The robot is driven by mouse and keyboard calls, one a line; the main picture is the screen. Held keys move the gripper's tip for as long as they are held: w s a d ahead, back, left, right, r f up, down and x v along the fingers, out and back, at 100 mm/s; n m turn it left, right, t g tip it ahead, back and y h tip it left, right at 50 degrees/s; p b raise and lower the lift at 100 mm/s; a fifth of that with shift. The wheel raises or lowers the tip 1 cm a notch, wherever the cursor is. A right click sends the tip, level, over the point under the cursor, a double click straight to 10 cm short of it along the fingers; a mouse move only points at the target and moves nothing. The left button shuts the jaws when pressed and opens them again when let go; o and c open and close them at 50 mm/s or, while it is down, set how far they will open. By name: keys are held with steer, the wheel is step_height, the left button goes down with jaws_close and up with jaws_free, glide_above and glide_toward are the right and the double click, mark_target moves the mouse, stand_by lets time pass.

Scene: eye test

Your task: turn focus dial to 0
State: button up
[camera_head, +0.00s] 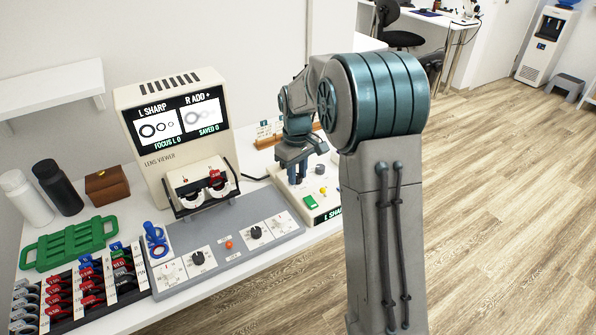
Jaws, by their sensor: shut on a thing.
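The lens viewer (152,172) is a cream cabinet on the table. Its screen (177,120) reads "L SHARP", "R ADD +", "FOCUS L 0" and "SAVED 0". A cream control box (323,212) stands to its right, with a green button (311,202), a yellow knob (323,190) and an "L SHARP" label on the front. My gripper (297,178) points down at the back left of this box. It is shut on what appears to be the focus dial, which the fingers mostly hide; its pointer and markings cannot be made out.
A grey panel (205,235) with black dials lies in front of the viewer. A lens rack (132,287), green tray (68,243), blue-handled item (155,240), brown box (107,186) and two bottles (58,187) fill the left. A wooden rack (268,142) stands behind my gripper.

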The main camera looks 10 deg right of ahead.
steer(key=shift+r, duration=0.1)
steer(key=o, duration=1)
step_height(320, 180, up, 14)
steer(key=p, duration=0.1)
steer(key=s+m+t+p, duration=0.2)
steer(key=s+m+p, duration=0.3)
steer(key=s, duration=2.2)
steer(key=shift+s+m+t, duration=0.3)
steer(key=shift+m+t, duration=0.1)
steer(key=shift+m, duration=0.3)
